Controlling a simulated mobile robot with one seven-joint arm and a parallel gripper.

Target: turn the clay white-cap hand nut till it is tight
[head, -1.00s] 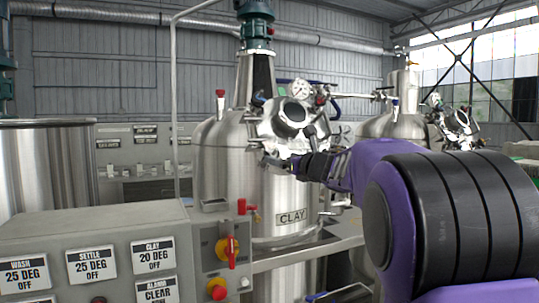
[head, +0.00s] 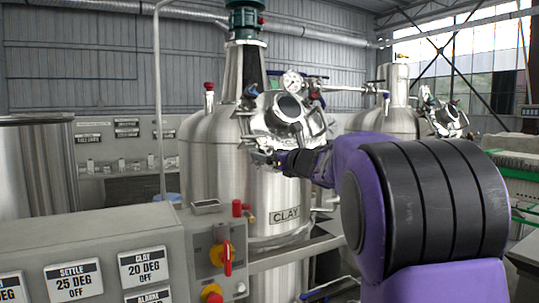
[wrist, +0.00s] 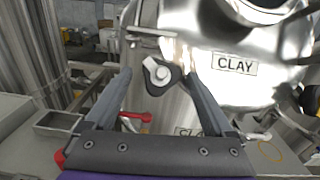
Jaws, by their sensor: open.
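The white-cap hand nut (wrist: 162,73), a dark lobed knob with a white centre, shows in the wrist view at the lower left of the shiny clay hatch (wrist: 270,88) marked CLAY. My gripper (wrist: 157,77) is open, with one finger on each side of the nut. I cannot tell if either finger touches it. In the head view my gripper (head: 264,158) is at the lower left edge of the hatch (head: 290,109) on the clay tank (head: 205,170). The nut cannot be made out there.
A control panel (head: 180,235) with a red-and-yellow switch (head: 222,256) stands in front of the tank at the left. A small open tray (wrist: 58,124) is at the lower left in the wrist view. A second tank (head: 385,122) stands behind at the right.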

